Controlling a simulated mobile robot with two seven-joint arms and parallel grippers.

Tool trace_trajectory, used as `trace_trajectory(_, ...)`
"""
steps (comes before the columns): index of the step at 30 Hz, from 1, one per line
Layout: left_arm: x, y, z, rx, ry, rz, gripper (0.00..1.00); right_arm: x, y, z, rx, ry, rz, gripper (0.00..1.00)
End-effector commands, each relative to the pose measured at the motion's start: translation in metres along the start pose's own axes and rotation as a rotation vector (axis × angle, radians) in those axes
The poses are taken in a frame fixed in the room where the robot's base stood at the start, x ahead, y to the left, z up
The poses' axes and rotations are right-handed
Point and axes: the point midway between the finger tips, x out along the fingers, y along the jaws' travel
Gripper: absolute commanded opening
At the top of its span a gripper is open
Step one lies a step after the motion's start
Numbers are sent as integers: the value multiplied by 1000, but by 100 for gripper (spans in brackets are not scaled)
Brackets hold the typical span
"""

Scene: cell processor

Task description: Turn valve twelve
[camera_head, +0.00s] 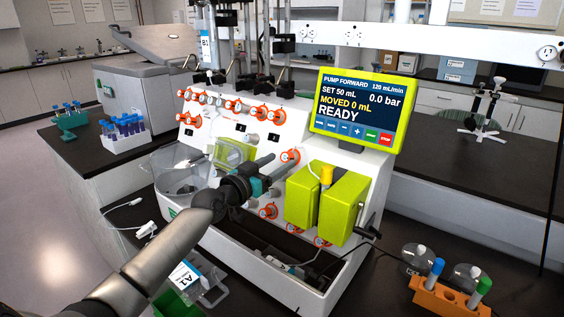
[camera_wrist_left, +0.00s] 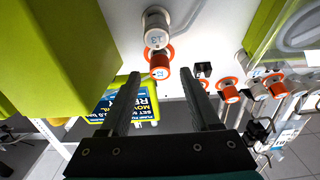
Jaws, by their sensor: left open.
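The white cell processor (camera_head: 232,131) has a front panel with several round valves with orange rims. I cannot read with certainty which is valve twelve. One orange-rimmed valve (camera_head: 290,156) is just beyond the tips of my left gripper (camera_head: 277,168). In the left wrist view, my left gripper (camera_wrist_left: 160,82) is open and empty. An orange-rimmed valve (camera_wrist_left: 160,65) shows between its fingertips in the picture, with a white knob (camera_wrist_left: 156,25) beside it. The fingers look short of or close to the valve; contact cannot be told. My right gripper is not in view.
Yellow-green pump blocks (camera_head: 343,208) stand right of the gripper, and a clear bowl (camera_head: 180,172) stands left. A screen (camera_head: 361,108) reading READY is above right. An orange rack (camera_head: 447,298) and flasks (camera_head: 417,258) are on the dark bench at front right.

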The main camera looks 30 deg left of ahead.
Motion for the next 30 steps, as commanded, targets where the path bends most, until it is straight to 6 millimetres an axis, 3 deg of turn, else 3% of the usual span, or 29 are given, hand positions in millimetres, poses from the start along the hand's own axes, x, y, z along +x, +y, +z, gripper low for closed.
trace_trajectory(7,19,0,1,-2,-1,0,63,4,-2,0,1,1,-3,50)
trace_trajectory(19,23,0,1,-1,-1,0,63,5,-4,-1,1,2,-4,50)
trace_trajectory(30,22,0,1,-1,-1,0,22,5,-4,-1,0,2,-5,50)
